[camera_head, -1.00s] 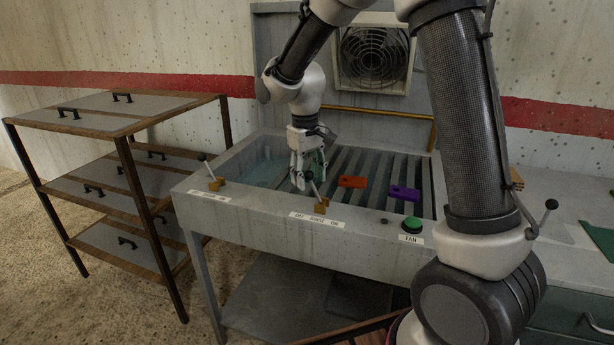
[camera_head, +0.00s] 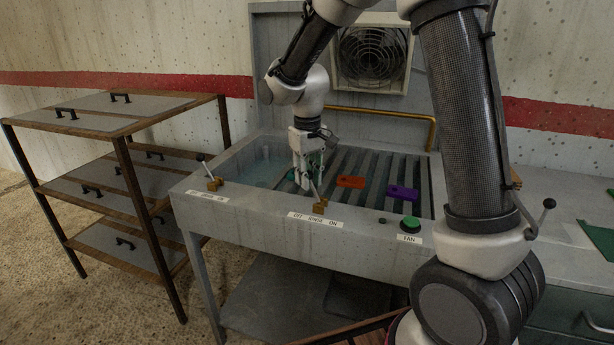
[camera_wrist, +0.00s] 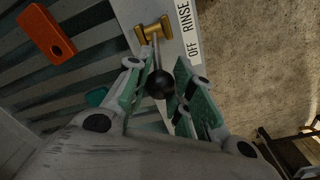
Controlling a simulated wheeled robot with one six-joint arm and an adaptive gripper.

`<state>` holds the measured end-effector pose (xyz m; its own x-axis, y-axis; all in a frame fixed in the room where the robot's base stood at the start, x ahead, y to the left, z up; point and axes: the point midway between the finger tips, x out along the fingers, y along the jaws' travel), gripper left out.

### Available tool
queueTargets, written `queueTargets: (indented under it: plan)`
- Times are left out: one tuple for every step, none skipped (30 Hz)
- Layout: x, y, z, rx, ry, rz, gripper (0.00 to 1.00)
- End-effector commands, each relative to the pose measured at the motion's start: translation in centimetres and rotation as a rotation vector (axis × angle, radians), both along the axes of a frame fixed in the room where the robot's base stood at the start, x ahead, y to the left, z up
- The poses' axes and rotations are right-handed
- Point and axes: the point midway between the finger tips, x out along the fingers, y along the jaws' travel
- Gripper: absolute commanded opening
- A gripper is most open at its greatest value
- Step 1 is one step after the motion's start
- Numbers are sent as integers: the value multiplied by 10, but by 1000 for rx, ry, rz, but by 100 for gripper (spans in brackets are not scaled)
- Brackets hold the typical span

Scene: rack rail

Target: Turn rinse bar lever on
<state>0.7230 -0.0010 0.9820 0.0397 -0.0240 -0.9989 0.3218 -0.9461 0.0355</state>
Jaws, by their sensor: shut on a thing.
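The rinse lever has a brass base (camera_head: 319,207) on the sink's front rim, above a label (camera_head: 315,219) reading OFF, RINSE, ON. Its rod leans up and left, toward the OFF side, in the head view. In the wrist view the brass base (camera_wrist: 153,32) and black knob (camera_wrist: 160,84) show, the knob between my fingers. My gripper (camera_wrist: 166,88) is shut on the lever near its knob. In the head view my gripper (camera_head: 304,180) points down at the lever, and the knob is mostly hidden by the fingers.
Another lever (camera_head: 210,180) stands left on the rim. A green button (camera_head: 411,222) marked FAN is at right. A shelf rack (camera_head: 125,150) stands left.

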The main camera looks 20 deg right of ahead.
Motion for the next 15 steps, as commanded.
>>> queueTargets:
  plan:
    - [-1,-2,1,16,-12,-3,0]
    - [-2,-3,2,26,-21,-2,0]
    - [-3,-5,3,44,-33,-4,0]
    - [-4,-7,3,57,-44,-5,0]
    - [-5,-8,4,74,-55,-5,0]
    - [-6,-10,5,97,-73,-5,0]
    - [-8,-12,5,115,-86,-6,0]
    - [-9,-14,6,135,-100,-6,0]
    - [-11,-17,7,162,-121,-9,0]
    - [-12,-19,7,183,-137,-8,0]
    - [-14,-21,7,204,-152,-9,0]
    - [-15,-24,8,234,-174,-11,0]
    - [-17,-26,8,257,-190,-12,0]
    - [-18,-29,8,278,-207,-12,0]
    - [-20,-30,8,282,-209,-7,0]
